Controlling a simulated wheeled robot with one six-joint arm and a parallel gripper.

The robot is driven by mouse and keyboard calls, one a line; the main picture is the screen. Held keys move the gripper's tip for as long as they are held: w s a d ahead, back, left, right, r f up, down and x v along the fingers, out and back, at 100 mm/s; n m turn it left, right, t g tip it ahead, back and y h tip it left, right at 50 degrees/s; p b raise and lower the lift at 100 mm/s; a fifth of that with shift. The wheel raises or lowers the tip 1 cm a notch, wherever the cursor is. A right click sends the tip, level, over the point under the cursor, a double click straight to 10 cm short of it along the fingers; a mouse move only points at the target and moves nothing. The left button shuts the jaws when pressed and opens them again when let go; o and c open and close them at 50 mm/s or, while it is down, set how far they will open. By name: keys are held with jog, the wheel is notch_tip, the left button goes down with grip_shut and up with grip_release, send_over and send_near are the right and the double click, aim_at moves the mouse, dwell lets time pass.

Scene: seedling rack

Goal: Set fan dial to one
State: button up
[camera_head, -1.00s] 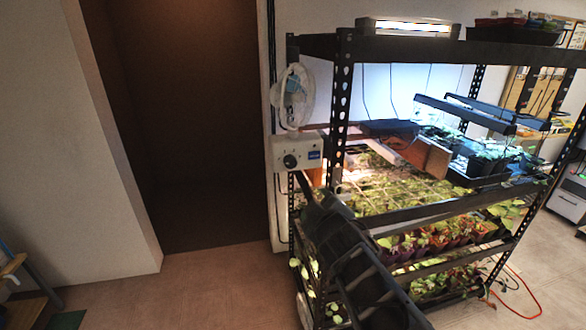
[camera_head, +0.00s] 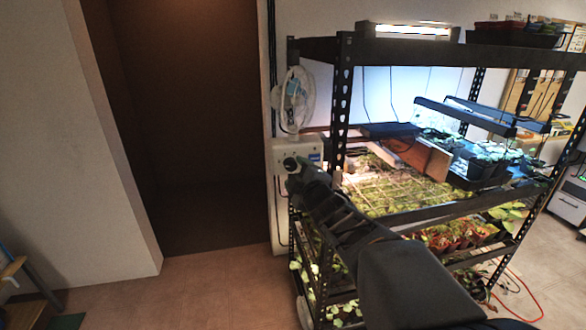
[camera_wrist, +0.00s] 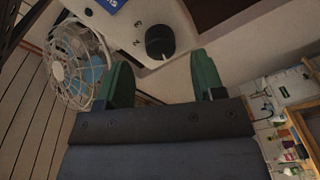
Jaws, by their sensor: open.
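The fan's white control box (camera_head: 310,146) is fixed at the left end of the rack, under the small white fan (camera_head: 293,100). Its round black dial (camera_wrist: 160,42) shows in the wrist view, on the box's pale face (camera_wrist: 143,16) beside small dark marks. I cannot read clearly which mark it points at. My gripper (camera_wrist: 161,60) is open, with one green finger on each side of the dial in the picture; I see no contact. In the head view my gripper (camera_head: 296,168) is at the box's front and partly covers the dial area.
The metal rack (camera_head: 343,100) with lit seedling trays stands right of the box, its post close to my arm. The fan cage (camera_wrist: 75,65) is near my gripper in the wrist view. A dark doorway (camera_head: 205,120) lies left, with clear floor in front.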

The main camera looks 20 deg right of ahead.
aim_at(292, 167)
jog(key=shift+w+d, duration=0.15)
jog(key=shift+w, duration=1.7)
jog(key=shift+c, duration=0.3)
jog(key=c, duration=0.9)
jog(key=shift+o, duration=0.2)
